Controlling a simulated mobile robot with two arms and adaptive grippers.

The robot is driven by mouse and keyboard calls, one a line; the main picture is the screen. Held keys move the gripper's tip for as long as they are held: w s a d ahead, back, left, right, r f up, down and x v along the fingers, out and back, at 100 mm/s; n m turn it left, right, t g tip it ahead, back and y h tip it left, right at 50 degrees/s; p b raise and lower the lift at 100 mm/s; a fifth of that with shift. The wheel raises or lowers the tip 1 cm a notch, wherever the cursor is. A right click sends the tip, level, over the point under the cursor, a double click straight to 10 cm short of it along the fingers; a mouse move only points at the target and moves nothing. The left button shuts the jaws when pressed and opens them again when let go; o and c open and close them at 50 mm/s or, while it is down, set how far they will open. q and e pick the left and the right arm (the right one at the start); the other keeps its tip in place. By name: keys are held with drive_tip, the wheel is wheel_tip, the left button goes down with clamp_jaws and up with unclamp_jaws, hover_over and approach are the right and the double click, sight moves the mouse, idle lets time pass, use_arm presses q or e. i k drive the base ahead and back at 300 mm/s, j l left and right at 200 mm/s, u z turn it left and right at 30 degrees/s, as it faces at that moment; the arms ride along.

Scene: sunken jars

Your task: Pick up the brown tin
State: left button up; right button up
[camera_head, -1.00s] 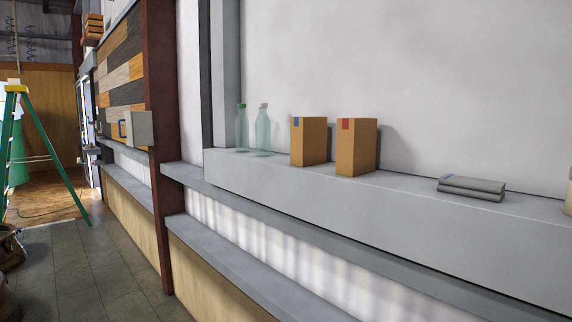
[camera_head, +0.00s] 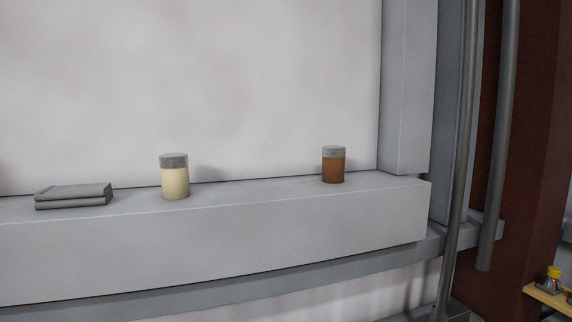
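The brown tin (camera_head: 333,170) is a small upright cylinder with a grey lid. It stands on the grey ledge (camera_head: 230,238) near the ledge's right end, in front of the pale wall. A cream tin (camera_head: 175,182) with a grey lid stands upright on the same ledge to its left, well apart from it. Neither of my grippers shows in the head view.
Two stacked grey books (camera_head: 74,195) lie on the ledge at the left. A grey upright post (camera_head: 406,90) rises behind the ledge's right end. Vertical pipes (camera_head: 462,150) stand right of the ledge. The ledge is clear between the two tins.

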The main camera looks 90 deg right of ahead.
sight(334, 156)
drive_tip(key=z, duration=3.05)
drive_tip(key=k+l+u, duration=0.1)
drive_tip(key=u, duration=0.4)
drive_tip(key=l, duration=0.1)
